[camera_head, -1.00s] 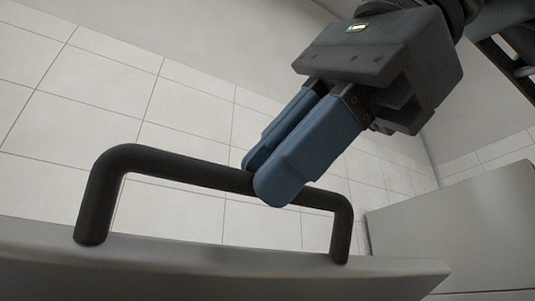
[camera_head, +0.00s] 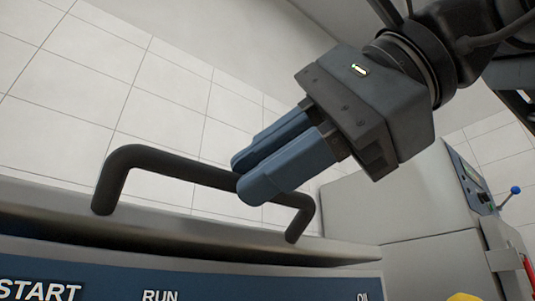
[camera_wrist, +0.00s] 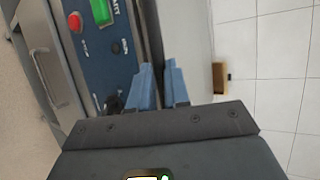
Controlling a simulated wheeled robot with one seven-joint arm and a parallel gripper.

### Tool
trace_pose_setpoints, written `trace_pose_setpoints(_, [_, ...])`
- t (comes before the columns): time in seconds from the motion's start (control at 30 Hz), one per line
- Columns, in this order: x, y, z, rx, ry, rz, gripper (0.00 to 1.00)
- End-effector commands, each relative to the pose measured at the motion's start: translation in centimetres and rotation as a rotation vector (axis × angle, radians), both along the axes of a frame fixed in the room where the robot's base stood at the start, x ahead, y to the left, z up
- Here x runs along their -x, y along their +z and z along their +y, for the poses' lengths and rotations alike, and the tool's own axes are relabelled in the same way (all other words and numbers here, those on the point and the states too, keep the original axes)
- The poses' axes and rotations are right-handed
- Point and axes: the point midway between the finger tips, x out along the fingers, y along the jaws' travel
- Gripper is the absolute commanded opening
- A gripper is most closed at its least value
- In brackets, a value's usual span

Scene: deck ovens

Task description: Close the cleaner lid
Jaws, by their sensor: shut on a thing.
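The cleaner lid (camera_head: 330,252) shows in the head view as a grey metal edge across the lower part. A black bar handle (camera_head: 165,162) is fixed on it. My gripper (camera_head: 242,177) is shut on the handle, right of its middle, with its blue fingers around the bar. Below the lid is the blue front panel (camera_head: 215,291) with START and RUN lettering. A dark gap shows between lid and panel. In the wrist view the panel (camera_wrist: 95,55) has a red and a green button, left of the blue fingers.
A grey metal unit (camera_head: 395,205) stands on the right, with a control panel and a blue-knobbed lever (camera_head: 514,190). Something yellow (camera_head: 462,296) shows at the bottom right edge. White tiled wall (camera_head: 75,85) fills the background.

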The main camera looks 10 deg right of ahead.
Motion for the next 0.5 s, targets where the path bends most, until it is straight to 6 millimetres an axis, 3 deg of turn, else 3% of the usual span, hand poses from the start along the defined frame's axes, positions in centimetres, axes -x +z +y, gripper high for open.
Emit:
trace_pose_setpoints(0.1, [0.0,-1.5,0.0,0.000,0.000,0.001,0.00])
trace_pose_setpoints(0.5, [0.0,-3.0,0.1,0.012,0.000,0.011,0.00])
